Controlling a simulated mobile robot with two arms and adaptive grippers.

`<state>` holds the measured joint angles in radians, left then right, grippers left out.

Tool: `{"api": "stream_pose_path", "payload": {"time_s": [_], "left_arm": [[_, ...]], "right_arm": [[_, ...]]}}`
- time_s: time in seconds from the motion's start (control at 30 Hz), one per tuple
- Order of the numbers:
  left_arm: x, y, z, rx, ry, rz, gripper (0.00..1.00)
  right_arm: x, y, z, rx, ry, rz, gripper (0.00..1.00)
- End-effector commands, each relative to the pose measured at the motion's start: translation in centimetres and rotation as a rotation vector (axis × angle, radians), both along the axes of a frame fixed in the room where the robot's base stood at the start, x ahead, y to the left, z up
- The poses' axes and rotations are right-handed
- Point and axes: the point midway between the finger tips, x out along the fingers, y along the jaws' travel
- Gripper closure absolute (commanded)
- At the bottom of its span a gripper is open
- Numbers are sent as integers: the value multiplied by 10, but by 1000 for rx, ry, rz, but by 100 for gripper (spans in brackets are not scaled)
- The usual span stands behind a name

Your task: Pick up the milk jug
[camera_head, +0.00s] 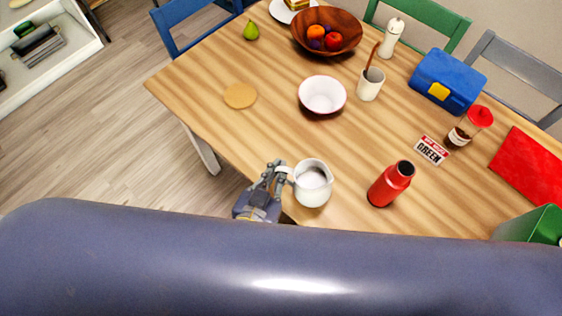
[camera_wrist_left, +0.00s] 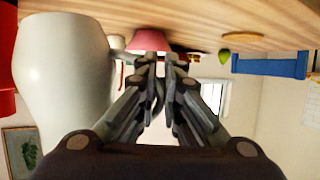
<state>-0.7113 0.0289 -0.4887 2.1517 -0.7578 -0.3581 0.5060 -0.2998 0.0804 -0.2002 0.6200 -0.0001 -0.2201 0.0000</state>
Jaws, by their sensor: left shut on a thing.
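The white milk jug (camera_head: 313,184) is upright at the near edge of the wooden table, with pale liquid visible inside. It also shows large at the left of the left wrist view (camera_wrist_left: 65,75). My left gripper (camera_head: 277,177) is at the jug's left side, shut on its handle. In the left wrist view the fingers of my left gripper (camera_wrist_left: 162,68) are close together at the handle, which they partly hide. I cannot tell whether the jug's base touches the table. My right gripper is not in view.
A red bottle (camera_head: 391,184) stands right of the jug. A white bowl (camera_head: 322,95), a round tan coaster (camera_head: 240,95) and a cup (camera_head: 370,84) are farther back. A sign (camera_head: 431,150) and a blue lunchbox (camera_head: 447,82) are at right. The table left of the bowl is mostly clear.

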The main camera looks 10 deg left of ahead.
Motion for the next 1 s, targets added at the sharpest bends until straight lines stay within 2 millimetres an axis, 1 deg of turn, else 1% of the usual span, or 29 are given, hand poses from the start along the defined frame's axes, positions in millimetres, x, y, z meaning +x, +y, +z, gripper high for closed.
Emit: {"api": "stream_pose_path", "payload": {"time_s": [0.2, 0.4, 1.0], "left_arm": [[-13, 3, 2, -4, -2, 0, 100], [-20, 5, 3, -3, -2, 1, 100], [-24, 6, 4, -3, -3, 1, 100]], "right_arm": [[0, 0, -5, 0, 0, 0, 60], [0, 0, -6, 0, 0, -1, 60], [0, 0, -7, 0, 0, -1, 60]]}}
